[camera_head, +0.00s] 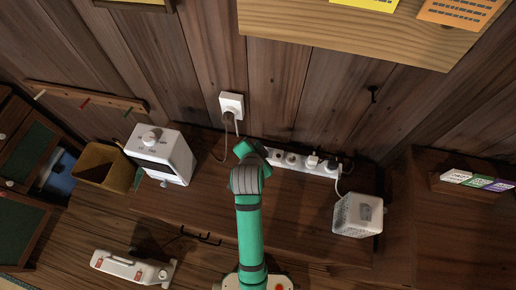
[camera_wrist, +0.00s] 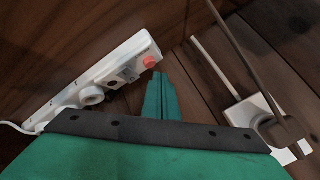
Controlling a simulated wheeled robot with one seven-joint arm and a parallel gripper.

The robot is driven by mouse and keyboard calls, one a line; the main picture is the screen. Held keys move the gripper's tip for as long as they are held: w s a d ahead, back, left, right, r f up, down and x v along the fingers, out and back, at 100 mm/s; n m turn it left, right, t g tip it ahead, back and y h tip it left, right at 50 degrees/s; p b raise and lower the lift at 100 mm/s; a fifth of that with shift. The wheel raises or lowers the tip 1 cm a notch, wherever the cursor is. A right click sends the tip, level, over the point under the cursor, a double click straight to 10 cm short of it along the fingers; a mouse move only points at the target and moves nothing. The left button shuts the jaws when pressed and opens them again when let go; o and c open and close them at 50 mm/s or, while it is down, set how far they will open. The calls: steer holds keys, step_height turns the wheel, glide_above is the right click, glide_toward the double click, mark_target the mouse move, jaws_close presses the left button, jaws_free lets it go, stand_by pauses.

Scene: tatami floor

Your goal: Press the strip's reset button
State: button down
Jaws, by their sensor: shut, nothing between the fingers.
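The white power strip (camera_head: 300,162) lies along the wooden surface by the wall, just right of my arm's end. It also shows in the wrist view (camera_wrist: 70,98), running diagonally. A round red button (camera_wrist: 150,62) is on its near end, beside a small switch-like part (camera_wrist: 128,73). My gripper (camera_wrist: 160,78) is shut and empty, its green fingertips just below and right of the red button in the picture. Whether they touch it I cannot tell. In the head view my arm's end (camera_head: 249,152) hides the fingertips and the strip's left end.
A wall socket (camera_head: 231,103) with a plug and cord is above the strip. Plugs sit in the strip's right part, one cord running to a white perforated box (camera_head: 358,215). A white timer-like appliance (camera_head: 161,153) and a brown bin (camera_head: 104,168) stand left.

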steer(key=shift+f, duration=0.1)
stand_by(0.3)
steer(key=shift+f, duration=0.35)
steer(key=shift+f, duration=0.4)
stand_by(0.7)
steer(key=shift+r, duration=0.2)
steer(key=shift+r, duration=0.7)
step_height(320, 180, up, 5)
stand_by(0.8)
stand_by(0.4)
